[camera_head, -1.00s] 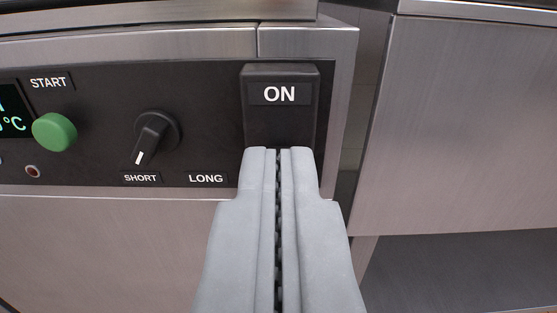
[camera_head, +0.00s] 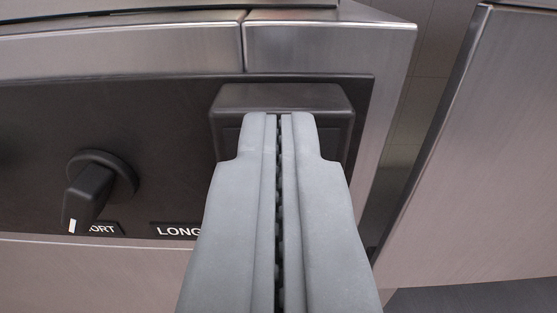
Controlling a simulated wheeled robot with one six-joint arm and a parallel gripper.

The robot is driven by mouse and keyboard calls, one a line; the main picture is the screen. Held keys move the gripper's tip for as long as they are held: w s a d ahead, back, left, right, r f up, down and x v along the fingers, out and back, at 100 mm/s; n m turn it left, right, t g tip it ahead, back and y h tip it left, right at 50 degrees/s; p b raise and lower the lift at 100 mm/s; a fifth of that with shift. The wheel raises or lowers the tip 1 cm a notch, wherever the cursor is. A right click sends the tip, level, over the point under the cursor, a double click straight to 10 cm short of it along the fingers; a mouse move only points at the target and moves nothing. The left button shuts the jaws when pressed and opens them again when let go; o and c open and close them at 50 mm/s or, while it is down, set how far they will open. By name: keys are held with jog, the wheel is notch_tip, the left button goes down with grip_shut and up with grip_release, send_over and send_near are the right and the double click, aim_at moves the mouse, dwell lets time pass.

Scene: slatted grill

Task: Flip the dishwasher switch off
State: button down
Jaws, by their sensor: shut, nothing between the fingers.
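The dishwasher switch (camera_head: 283,97) is a black rocker at the right end of the dark control panel. Only its upper edge and sides show; my gripper covers its middle and the ON label. My gripper (camera_head: 279,116) is shut and empty, with its grey fingertips over the upper part of the switch. I cannot tell whether the fingertips touch it.
A black knob (camera_head: 95,190) is on the panel to the left, with a LONG label (camera_head: 177,231) beside it. The steel frame (camera_head: 397,95) borders the panel on the right. Past a narrow gap stands another steel cabinet (camera_head: 475,170).

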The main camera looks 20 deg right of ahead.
jog(key=shift+s+a+f, duration=0.1)
jog(key=shift+s+f, duration=0.2)
jog(key=shift+f, duration=0.65)
jog(key=shift+s+a+f, duration=0.1)
jog(key=shift+s+f, duration=0.15)
jog(key=shift+f, duration=0.65)
jog(key=shift+s+f+t+h, duration=0.3)
jog(key=shift+f+t, duration=0.4)
jog(key=shift+t, duration=0.5)
jog(key=shift+s+a+f+t, duration=0.15)
jog(key=shift+f+t, duration=0.25)
jog(key=shift+f, duration=0.4)
jog(key=shift+s, duration=0.15)
jog(key=v, duration=1.7)
jog(key=shift+a+f, duration=0.1)
